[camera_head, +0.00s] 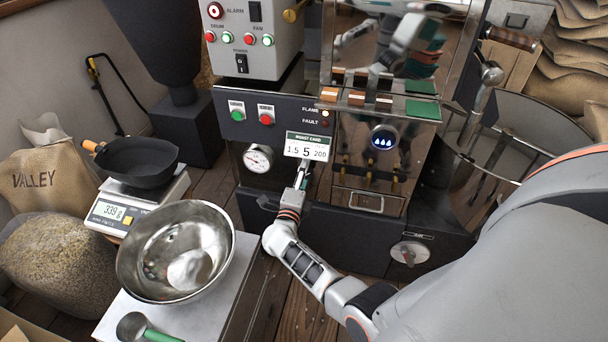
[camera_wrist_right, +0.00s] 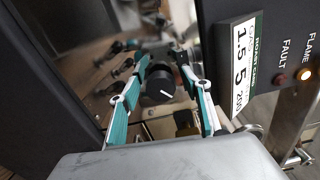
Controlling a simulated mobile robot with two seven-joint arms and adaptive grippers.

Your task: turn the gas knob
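The gas knob (camera_wrist_right: 158,88) is a round black knob with a white pointer line, seen in the right wrist view. My right gripper (camera_wrist_right: 165,72) has its teal-padded fingers apart, one on each side of the knob, with visible gaps beside it. I cannot tell whether the fingertips touch anything. In the head view my right gripper (camera_head: 302,176) is at the roaster's front, just below the roast card (camera_head: 306,146), and the knob is hidden there. My left gripper is not in view.
The roast card, reading 1.5 5 200, is close to the gripper. A steel bowl (camera_head: 158,252) and a scale (camera_head: 120,212) with a black pan (camera_head: 140,165) stand at left.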

